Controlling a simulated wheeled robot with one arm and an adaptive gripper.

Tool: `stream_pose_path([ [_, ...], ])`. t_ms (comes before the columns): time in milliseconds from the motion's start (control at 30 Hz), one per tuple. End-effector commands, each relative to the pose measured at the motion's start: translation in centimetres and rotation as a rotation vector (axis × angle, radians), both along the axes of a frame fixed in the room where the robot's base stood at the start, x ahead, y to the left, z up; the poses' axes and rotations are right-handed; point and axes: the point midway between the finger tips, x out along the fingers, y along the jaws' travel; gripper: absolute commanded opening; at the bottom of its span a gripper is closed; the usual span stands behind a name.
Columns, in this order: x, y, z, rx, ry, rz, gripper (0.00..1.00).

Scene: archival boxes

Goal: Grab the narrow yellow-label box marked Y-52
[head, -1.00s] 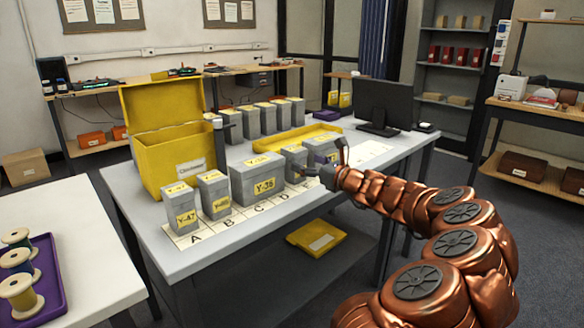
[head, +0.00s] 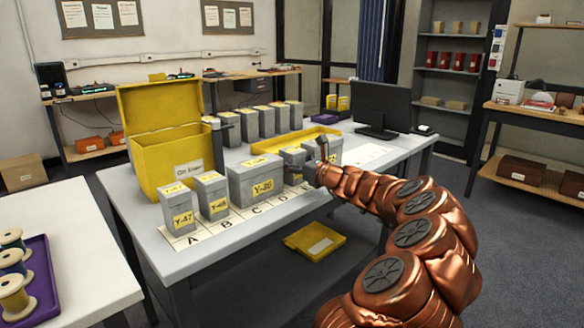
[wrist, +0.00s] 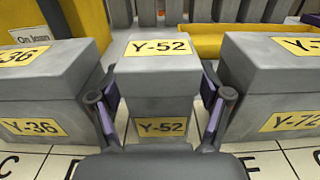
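The narrow grey box marked Y-52 (wrist: 156,84) stands upright in the middle of the wrist view, with yellow labels on its lid and front. In the head view it (head: 291,160) is partly hidden by my gripper (head: 322,160). In the wrist view my gripper (wrist: 160,106) is open, with one purple-padded finger on each side of the Y-52 box. Gaps show between the fingers and the box's lower front. The base of my gripper hides the mat just in front of the box.
A wider Y-36 box (wrist: 40,90) stands close on the left, and another wide box (wrist: 275,85) close on the right. Y-47 (head: 176,208) is further left. A yellow tray (head: 290,141) and an open yellow box (head: 170,158) stand behind. A monitor (head: 380,105) is at the right.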

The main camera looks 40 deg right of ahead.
Motion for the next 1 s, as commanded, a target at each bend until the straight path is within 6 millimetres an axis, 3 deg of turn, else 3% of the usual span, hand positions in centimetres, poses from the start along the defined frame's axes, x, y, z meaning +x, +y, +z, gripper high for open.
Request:
stream_pose_path([
  [67,0.0,0.0,0.0,0.000,0.000,0.000,0.65],
  [600,0.0,0.0,0.0,0.000,0.000,0.000,0.10],
  [1000,0.0,0.0,1.1,-0.002,0.000,0.000,0.10],
])
